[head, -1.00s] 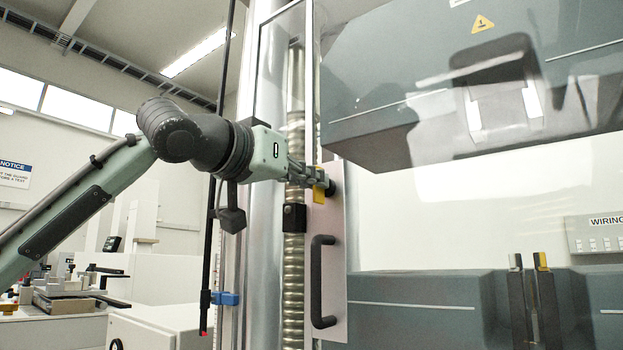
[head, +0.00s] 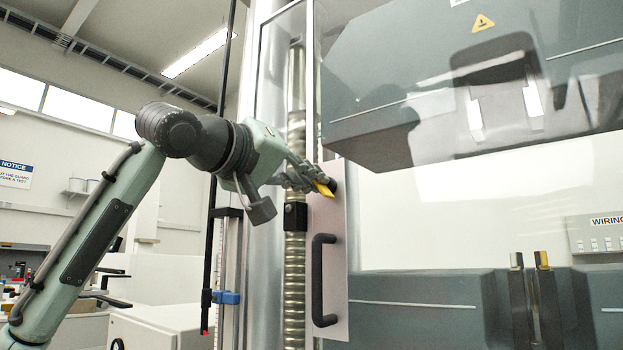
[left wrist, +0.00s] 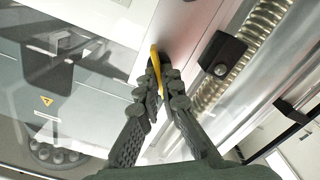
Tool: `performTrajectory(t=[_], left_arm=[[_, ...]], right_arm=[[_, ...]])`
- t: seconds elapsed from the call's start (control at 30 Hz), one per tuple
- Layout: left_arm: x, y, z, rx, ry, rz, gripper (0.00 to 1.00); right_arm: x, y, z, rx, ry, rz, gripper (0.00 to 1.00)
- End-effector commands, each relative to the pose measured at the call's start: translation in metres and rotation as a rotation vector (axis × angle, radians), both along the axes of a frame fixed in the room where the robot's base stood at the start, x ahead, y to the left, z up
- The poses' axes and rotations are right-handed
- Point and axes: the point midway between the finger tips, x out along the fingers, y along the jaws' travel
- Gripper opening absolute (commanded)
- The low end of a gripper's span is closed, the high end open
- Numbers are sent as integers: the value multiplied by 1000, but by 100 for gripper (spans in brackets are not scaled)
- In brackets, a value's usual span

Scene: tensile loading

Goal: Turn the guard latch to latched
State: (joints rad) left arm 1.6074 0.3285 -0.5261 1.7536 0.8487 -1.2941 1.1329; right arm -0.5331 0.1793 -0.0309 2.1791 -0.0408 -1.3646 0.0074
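The guard latch (head: 326,189) is a small yellow lever on a dark pivot, high on the pale metal plate at the guard door's left edge. It slants in the head view, its free end down and to the right. My left gripper (head: 312,182) reaches it from the left, with its fingers closed around the lever. In the left wrist view the yellow latch (left wrist: 154,60) sits between the fingertips of the gripper (left wrist: 160,80), which hide part of it. My right gripper is in neither view.
A black door handle (head: 322,281) stands out on the plate (head: 338,250) below the latch. The clear guard door (head: 420,220) covers the testing machine to the right. A ribbed metal column (head: 295,255) and a black block (head: 295,216) are close beside the gripper.

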Motion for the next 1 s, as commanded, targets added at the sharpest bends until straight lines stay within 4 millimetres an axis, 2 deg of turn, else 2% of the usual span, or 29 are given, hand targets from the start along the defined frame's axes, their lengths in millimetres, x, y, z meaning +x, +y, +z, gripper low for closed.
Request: performTrajectory(t=[0.37, 0.6, 1.0], left_arm=[[1, 1, -1, -292, 212, -2, 0], [2, 2, -2, -472, 343, -1, 0], [2, 2, -4, -690, 500, 0, 0]], right_arm=[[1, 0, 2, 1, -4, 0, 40], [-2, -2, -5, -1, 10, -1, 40], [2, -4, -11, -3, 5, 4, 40]])
